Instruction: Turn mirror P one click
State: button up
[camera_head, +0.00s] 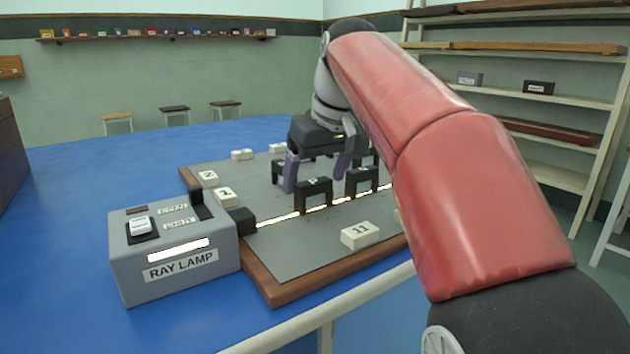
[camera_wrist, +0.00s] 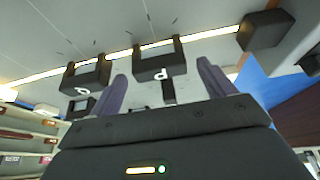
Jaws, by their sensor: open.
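Mirror P (camera_head: 313,197) is a black block lettered P on the grey board, beside the bright light line. It also shows in the wrist view (camera_wrist: 158,60), with its letter upside down and a small dark tab (camera_wrist: 168,92) below it. My gripper (camera_head: 315,180) is above the board near mirror P. Its two purple fingers are spread and empty. In the wrist view the fingers (camera_wrist: 163,85) point towards either side of mirror P, with no contact visible. Whether the fingertips are level with the block is hard to tell.
The grey board (camera_head: 290,255) has a wooden rim. A ray lamp (camera_head: 175,262) stands at its left, with the bright line running from it. Another black mount (camera_head: 361,185) stands close right of mirror P. A white block marked 11 (camera_head: 361,235) lies in front.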

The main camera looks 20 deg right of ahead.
jog(key=shift+w+f, duration=0.1)
jog(key=shift+f, duration=0.2)
jog(key=c, duration=1)
jog(key=shift+n, duration=0.3)
jog(key=n+p, duration=0.1)
jog(key=n+y+p, duration=0.1)
jog(key=n, duration=0.1)
jog(key=shift+w+d+r+g+p, duration=0.1)
jog(key=shift+r+g+p, duration=0.1)
jog(key=shift+g+p, duration=0.1)
jog(key=shift+w+f+n+g+y+p, duration=0.1)
jog(key=shift+n+g+y+p, duration=0.3)
jog(key=shift+n+p, duration=0.65)
jog(key=shift+n+g+y+p, duration=0.3)
jog(key=shift+n+y+p, duration=0.1)
jog(key=shift+n, duration=1.15)
